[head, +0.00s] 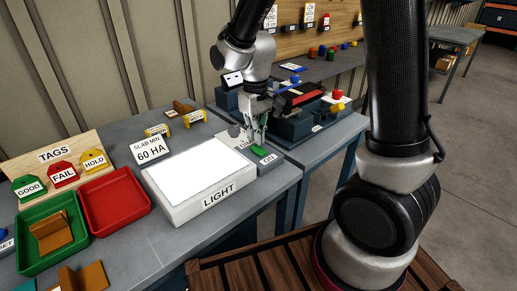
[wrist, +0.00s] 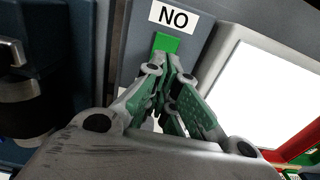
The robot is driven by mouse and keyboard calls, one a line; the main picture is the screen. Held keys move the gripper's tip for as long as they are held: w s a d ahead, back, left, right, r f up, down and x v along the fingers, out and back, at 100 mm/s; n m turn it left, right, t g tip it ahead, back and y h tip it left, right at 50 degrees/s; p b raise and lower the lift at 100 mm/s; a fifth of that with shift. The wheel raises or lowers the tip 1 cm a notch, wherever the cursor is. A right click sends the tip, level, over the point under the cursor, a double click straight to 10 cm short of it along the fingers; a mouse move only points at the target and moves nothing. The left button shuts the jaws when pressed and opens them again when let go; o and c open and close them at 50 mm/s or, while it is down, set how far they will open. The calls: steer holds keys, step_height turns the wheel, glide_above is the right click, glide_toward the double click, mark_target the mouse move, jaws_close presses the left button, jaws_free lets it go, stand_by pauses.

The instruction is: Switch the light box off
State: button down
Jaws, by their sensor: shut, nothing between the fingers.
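The light box (head: 215,195), marked LIGHT, lies on the grey bench with a bright white top panel. It also shows at the right of the wrist view (wrist: 270,90). To its right is a grey switch block with an ON label (head: 268,158) and a green rocker (head: 259,150). In the wrist view the label (wrist: 173,17) appears upside down, beside the green rocker (wrist: 166,42). My gripper (head: 257,137) is shut and empty, pointing down at the rocker. Its tips (wrist: 172,62) overlap the rocker's near end; I cannot tell whether they touch.
Left of the light box are a red tray (head: 113,200), a green tray (head: 35,262) and a tag board (head: 55,155). A SLAB MIN 60 HA sign (head: 151,149) stands behind it. A dark machine (head: 300,122) is close to the right of my gripper.

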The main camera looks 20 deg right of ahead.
mark_target(257, 147)
steer(key=shift+f, duration=1.15)
stand_by(0.4)
steer(key=shift+r, duration=3.55)
steer(key=shift+s+d+f, duration=0.1)
steer(key=shift+s, duration=0.2)
steer(key=s+d+r+m+t, duration=0.2)
steer(key=s+d+r, duration=0.4)
steer(key=s, duration=0.3)
steer(key=s+d+r+m+t, duration=0.2)
steer(key=s+d+r, duration=0.4)
steer(key=s+d, duration=0.2)
steer(key=shift+s+d+r+m, duration=0.2)
steer(key=shift+s+d+m, duration=0.1)
steer(key=shift+s, duration=0.4)
